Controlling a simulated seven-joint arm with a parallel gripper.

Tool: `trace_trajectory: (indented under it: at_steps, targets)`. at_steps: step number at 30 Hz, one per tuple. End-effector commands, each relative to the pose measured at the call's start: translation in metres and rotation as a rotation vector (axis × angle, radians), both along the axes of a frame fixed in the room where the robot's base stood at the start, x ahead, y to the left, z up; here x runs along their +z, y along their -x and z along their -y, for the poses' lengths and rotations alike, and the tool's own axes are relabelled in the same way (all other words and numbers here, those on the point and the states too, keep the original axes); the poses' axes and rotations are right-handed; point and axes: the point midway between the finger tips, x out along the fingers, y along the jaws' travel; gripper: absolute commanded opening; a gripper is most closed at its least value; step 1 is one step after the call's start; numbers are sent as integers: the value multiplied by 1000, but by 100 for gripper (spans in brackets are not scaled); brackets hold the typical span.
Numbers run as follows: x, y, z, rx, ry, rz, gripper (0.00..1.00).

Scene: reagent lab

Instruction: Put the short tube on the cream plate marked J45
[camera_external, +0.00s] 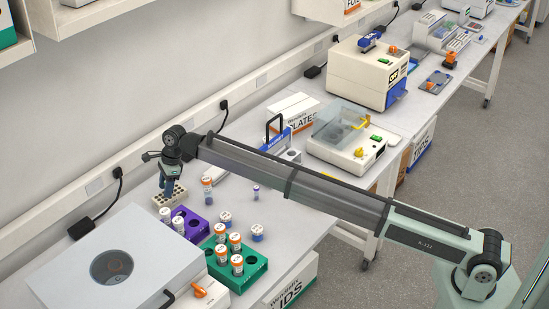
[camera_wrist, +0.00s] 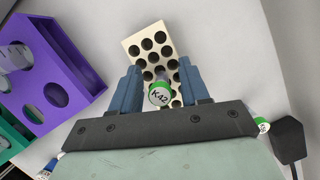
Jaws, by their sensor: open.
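No J45 mark is legible. A small purple-banded tube (camera_external: 256,192) and a short blue-based tube (camera_external: 257,233) stand on the bench; I cannot tell which is the short tube.
A purple rack (camera_external: 197,227) and a green rack (camera_external: 253,270) hold tubes near the cream block. The purple rack also shows in the wrist view (camera_wrist: 78,68). A grey lidded machine (camera_external: 150,250) stands in front.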

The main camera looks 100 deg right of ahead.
Motion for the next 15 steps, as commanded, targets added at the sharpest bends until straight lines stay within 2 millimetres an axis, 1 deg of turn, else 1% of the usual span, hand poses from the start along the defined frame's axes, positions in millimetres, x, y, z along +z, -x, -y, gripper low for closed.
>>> trace_trajectory:
  at_steps: [5,15]
  targets:
    - [16,4,2,0,1,1,45]
    - [76,21,9,0,1,1,45]
